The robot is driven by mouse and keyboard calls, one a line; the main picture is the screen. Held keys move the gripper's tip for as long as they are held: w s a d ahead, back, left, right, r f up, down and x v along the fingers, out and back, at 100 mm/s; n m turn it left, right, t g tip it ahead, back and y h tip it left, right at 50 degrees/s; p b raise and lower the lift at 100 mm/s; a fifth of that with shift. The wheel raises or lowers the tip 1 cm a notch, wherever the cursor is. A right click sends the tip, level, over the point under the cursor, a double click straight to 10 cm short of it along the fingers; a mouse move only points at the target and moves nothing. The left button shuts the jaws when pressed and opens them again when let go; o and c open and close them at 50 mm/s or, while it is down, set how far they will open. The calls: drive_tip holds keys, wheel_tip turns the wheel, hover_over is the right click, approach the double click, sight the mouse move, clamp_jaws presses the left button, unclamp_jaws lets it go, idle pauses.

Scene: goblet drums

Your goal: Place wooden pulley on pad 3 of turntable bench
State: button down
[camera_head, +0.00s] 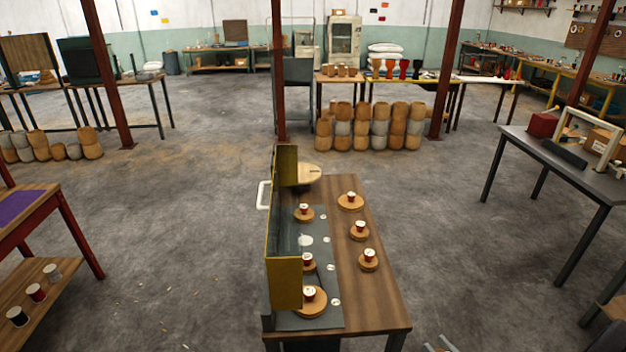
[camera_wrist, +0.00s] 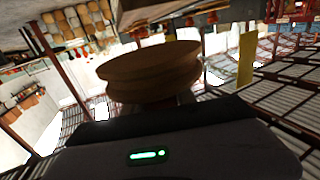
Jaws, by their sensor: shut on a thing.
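A wooden pulley (camera_wrist: 150,75), a round brown disc with a groove around its rim, is held at my gripper (camera_wrist: 168,104) in the wrist view. The jaws are shut on it; the fingertips are mostly hidden by the dark gripper body. In the head view the turntable bench (camera_head: 385,300) has a dark grey panel (camera_head: 322,322) with a row of pads. Three pads carry round wooden pieces with red, white-topped hubs. One pad (camera_head: 306,240), between the farthest piece (camera_head: 304,214) and the middle piece (camera_head: 307,264), is bare. Pad numbers are too small to read.
More hubbed wooden pieces (camera_head: 359,231) stand on the bench right of the panel. A pale round disc (camera_head: 308,172) sits at the far end. Open floor lies right of the bench, before a grey table (camera_head: 570,165).

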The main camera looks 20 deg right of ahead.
drive_tip(key=w+a+r+n+y+b, duration=0.1)
drive_tip(key=w+a+r+y, duration=0.1)
drive_tip(key=a, duration=0.7)
drive_tip(key=w+a+r+n+g+y+b, duration=0.1)
drive_tip(key=w+a+r, duration=0.4)
drive_tip(key=a, duration=0.5)
drive_tip(key=w+a+r+n+g+y+b, duration=0.1)
drive_tip(key=w+a+r+n+y, duration=0.1)
drive_tip(key=w+a, duration=0.4)
drive_tip(key=a+r+y, duration=0.1)
drive_tip(key=a, duration=0.3)
drive_tip(key=shift+r, duration=0.35)
drive_tip(key=shift+y, duration=0.3)
